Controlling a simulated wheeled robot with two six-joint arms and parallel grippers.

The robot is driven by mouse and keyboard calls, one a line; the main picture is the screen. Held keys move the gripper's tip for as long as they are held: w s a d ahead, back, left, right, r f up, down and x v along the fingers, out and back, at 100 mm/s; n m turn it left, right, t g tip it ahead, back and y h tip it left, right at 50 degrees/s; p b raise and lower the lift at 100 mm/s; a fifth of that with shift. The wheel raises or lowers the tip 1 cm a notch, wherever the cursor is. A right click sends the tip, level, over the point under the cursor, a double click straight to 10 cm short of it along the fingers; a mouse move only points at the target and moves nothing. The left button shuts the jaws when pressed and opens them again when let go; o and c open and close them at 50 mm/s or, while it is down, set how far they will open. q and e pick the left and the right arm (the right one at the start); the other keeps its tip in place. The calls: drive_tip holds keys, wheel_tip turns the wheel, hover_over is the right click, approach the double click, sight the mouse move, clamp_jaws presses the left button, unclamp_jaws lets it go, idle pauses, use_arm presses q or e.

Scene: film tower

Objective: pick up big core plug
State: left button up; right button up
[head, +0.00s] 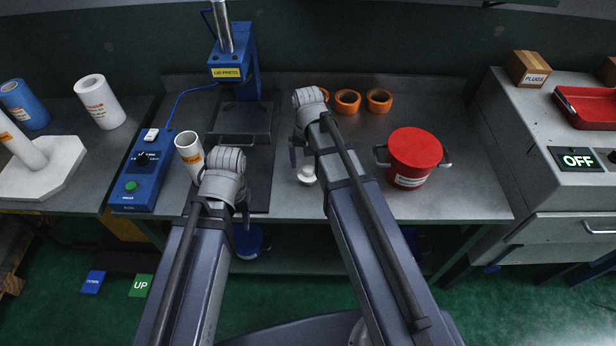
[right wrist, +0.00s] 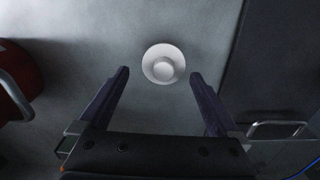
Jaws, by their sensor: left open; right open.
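The big core plug is a white round plug with a wide flange and a raised centre. It stands on the metal bench and shows in the right wrist view (right wrist: 163,50) just beyond and between my right fingertips. In the head view the plug (head: 307,175) is partly hidden beneath my right gripper (head: 298,152). My right gripper (right wrist: 160,76) is open and empty, its fingers apart on either side of the plug. My left gripper (head: 244,212) is open over the front of the bench, its fingers mostly hidden by its wrist.
A red pot (head: 412,165) with side handles stands right of the plug. Orange tape rolls (head: 348,101) lie behind. The blue lid press (head: 235,75), its control box (head: 146,170) and a white tube (head: 188,152) stand left. A box marked plugs (head: 528,68) is far right.

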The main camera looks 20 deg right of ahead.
sight(308, 168)
drive_tip(key=f+b, duration=0.4)
drive_tip(key=f, duration=0.1)
drive_tip(key=shift+w+a+b, duration=0.15)
drive_tip(key=shift+a+b, duration=0.05)
drive_tip(key=shift+b, duration=0.15)
drive_tip(key=shift+c, duration=0.2)
drive_tip(key=c, duration=1.1)
drive_tip(key=shift+r, duration=0.1)
wheel_tip(308, 168, up, 10)
drive_tip(key=p, duration=1)
